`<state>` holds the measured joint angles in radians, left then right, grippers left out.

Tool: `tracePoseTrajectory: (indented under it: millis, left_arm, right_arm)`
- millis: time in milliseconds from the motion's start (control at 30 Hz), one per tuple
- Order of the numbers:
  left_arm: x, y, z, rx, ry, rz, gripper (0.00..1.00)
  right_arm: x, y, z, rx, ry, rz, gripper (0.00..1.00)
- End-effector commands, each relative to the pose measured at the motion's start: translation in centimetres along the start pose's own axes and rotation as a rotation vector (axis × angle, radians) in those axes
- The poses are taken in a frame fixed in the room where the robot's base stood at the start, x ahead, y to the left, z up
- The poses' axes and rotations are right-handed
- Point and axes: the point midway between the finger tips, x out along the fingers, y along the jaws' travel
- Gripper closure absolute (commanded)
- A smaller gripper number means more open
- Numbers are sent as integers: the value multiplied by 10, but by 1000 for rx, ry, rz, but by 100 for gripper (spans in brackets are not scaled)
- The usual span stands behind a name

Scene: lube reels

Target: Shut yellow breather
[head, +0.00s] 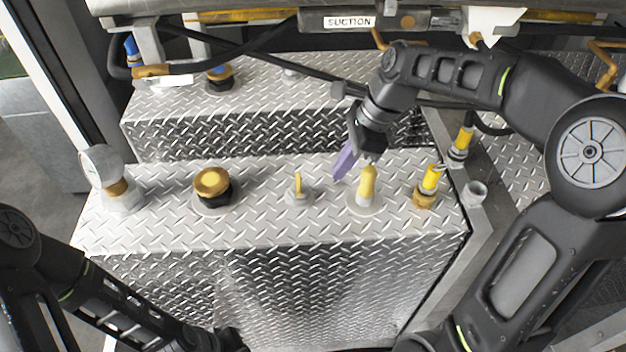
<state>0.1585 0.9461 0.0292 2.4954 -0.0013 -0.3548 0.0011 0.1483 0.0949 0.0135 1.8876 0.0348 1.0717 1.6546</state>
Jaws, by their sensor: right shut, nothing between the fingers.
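A yellow fitting (367,182) stands upright on a round base on the tread-plate tank top, right of centre. My right gripper (345,161), with purple fingers, points down just left of and behind its top. It is shut with nothing in it; I cannot tell whether it touches the fitting. Another yellow-topped fitting with a brass base (426,190) stands to the right, and a small one with a thin yellow lever (297,188) stands to the left. I cannot tell for sure which one is the breather. My left arm runs along the bottom left; its fingers do not show.
A brass-capped filler (212,186) and a pressure gauge (101,166) stand on the left of the tank top (250,225). A raised tread-plate step, black hoses and a pipe labelled SUCTION (349,21) lie behind. The front strip of the top is clear.

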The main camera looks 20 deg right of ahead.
Motion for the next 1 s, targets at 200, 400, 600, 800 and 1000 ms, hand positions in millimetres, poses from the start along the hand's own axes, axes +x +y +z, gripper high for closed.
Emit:
tracePoseTrajectory:
  millis: [200,400,600,800,1000]
  left_arm:
    - [-2,1,0,0,0,0,100]
    - [-10,4,0,0,-1,0,100]
    - [-12,4,0,0,-1,0,100]
    - [-11,4,0,0,-1,0,100]
    - [-12,4,0,0,-1,0,100]
  right_arm:
    - [46,1,0,0,0,5,100]
    - [57,0,27,-3,-1,1,100]
    - [62,0,37,-1,0,0,100]
    - [63,0,38,0,0,-1,100]
    - [63,0,38,0,0,-1,100]
